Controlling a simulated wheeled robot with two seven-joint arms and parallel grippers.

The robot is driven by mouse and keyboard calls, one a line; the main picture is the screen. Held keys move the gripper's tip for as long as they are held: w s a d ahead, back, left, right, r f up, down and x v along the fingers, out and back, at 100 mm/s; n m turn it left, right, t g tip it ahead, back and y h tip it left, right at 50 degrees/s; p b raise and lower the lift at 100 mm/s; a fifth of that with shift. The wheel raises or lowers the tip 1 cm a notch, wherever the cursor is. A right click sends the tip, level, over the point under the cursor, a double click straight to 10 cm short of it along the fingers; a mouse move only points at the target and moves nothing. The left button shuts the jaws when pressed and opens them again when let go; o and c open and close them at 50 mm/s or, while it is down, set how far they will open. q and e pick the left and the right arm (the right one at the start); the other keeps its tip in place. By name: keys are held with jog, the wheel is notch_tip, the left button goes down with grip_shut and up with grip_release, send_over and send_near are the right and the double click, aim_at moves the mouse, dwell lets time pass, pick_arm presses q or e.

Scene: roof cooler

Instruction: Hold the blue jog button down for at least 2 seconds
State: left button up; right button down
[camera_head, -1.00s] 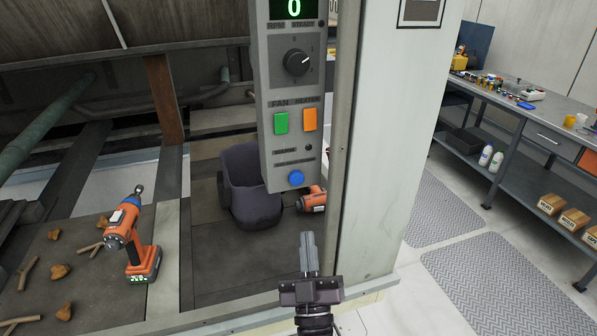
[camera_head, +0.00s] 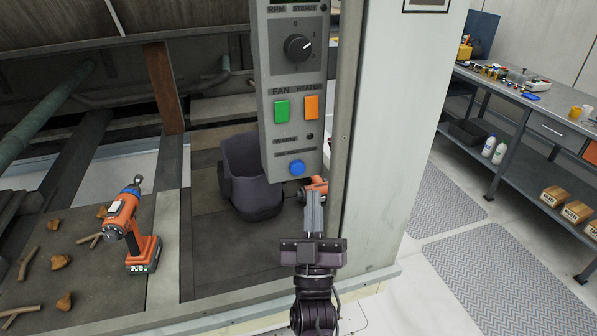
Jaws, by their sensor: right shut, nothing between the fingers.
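The blue jog button (camera_head: 297,168) is a round knob at the bottom of the grey control panel (camera_head: 268,140). My right gripper (camera_head: 314,194) is shut and empty. Its fingertips point up toward the panel, a little below and to the right of the blue button in the picture. I see a gap between the fingertips and the button, and they do not appear to touch it. My left gripper is not in view.
The panel also has a green fan button (camera_head: 282,110), an orange heater button (camera_head: 312,107) and a dial (camera_head: 298,48). A drill (camera_head: 128,228) is at left. A pale post (camera_head: 385,150) stands close right.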

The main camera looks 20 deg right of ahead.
aim_at(301, 164)
jog(key=shift+w+a+b, duration=0.1)
jog(key=shift+w+b, duration=0.75)
jog(key=shift+w, duration=2.1)
jog(key=shift+w, duration=0.1)
jog(key=shift+w, duration=0.3)
jog(key=shift+w+b, duration=0.4)
jog(key=shift+w, duration=0.05)
jog(key=shift+s, duration=0.1)
dwell(3.5)
jog(key=shift+s+p, duration=0.35)
jog(key=shift+s, duration=0.45)
